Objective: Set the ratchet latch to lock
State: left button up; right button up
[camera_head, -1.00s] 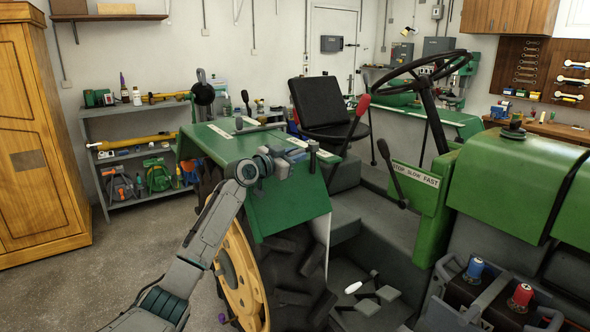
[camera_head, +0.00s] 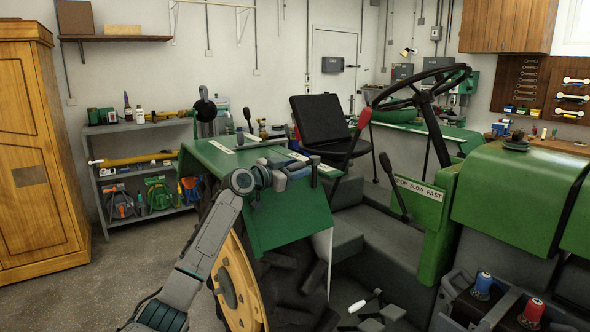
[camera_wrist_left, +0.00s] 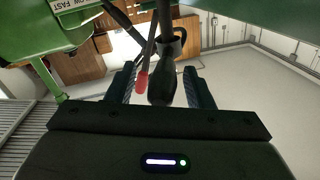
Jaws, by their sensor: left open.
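My left gripper (camera_head: 292,171) is at the near edge of the green fender (camera_head: 235,160), its fingers pointing right. It also shows in the left wrist view (camera_wrist_left: 163,86), open. A dark rounded handle (camera_wrist_left: 161,86) stands between its fingers there; I cannot tell whether they touch it. A small grey upright piece (camera_head: 314,170) is just right of the fingertips in the head view. A lever with a red grip (camera_head: 364,118) rises by the seat; a red grip (camera_wrist_left: 141,82) shows beside the dark handle. I cannot tell which part is the ratchet latch. My right gripper is not in view.
The black seat (camera_head: 326,122) and steering wheel (camera_head: 422,88) are behind and right of my gripper. A black lever (camera_head: 394,187) stands by the "STOP SLOW FAST" plate (camera_head: 419,188). Floor at left is free.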

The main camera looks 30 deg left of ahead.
pick_arm(q)
jog(key=shift+s+a, duration=0.1)
jog(key=shift+s+a+f, duration=0.1)
jog(key=shift+s+a, duration=0.05)
jog(key=shift+s, duration=0.05)
jog(key=b+v, duration=0.4)
jog(key=v, duration=0.6)
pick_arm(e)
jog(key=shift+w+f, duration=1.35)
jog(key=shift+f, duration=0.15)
